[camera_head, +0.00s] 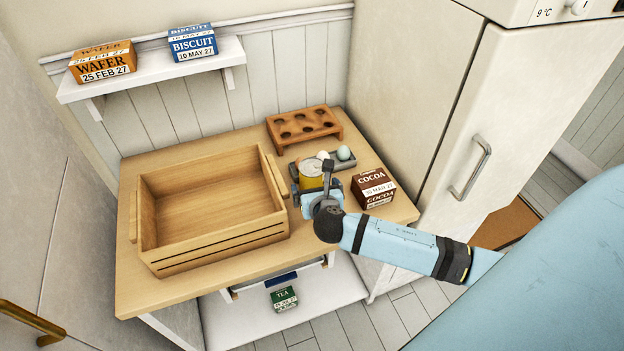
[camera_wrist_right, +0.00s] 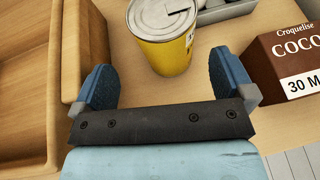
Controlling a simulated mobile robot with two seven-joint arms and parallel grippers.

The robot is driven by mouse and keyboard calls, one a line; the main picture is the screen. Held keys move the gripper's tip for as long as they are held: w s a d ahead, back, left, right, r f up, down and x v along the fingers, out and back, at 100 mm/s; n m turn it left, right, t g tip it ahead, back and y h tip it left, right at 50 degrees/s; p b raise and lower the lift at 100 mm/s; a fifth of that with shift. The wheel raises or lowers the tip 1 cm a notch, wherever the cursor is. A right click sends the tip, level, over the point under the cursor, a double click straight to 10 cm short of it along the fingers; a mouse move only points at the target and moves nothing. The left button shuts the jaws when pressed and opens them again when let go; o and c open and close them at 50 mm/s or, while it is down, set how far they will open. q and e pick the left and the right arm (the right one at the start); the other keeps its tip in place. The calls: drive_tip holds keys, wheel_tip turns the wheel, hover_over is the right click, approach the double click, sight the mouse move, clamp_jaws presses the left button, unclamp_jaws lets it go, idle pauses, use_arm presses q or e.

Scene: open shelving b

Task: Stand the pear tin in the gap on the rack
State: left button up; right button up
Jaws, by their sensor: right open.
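A yellow tin (camera_head: 311,176) with a pale metal lid stands upright on the wooden worktop; I take it for the pear tin, though no name is readable. In the wrist view the tin (camera_wrist_right: 165,54) stands just ahead of the open jaws, not between the pads. My right gripper (camera_head: 318,194) is open and empty, low over the worktop on the tin's near side, hiding its lower part in the head view. The wall shelf (camera_head: 146,71) has a narrow space between two packets. Which rack the task means is not clear. My left gripper is not in view.
A wooden crate (camera_head: 160,258) stands left of the tin. A grey tray (camera_head: 329,163) with eggs is close behind it, a cocoa box (camera_head: 371,188) to its right. A holed wooden stand (camera_head: 303,126) is further back. Wafer (camera_head: 103,62) and biscuit (camera_head: 193,42) packets sit on the shelf.

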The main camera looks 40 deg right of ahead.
sight(315, 180)
drive_tip(key=shift+d+x, duration=0.15)
drive_tip(key=shift+x, duration=1.35)
drive_tip(key=shift+d+x, duration=0.15)
drive_tip(key=shift+x, duration=1.35)
drive_tip(key=shift+s+d+r, duration=0.1)
drive_tip(key=shift+r, duration=0.2)
drive_tip(key=c, duration=1.3)
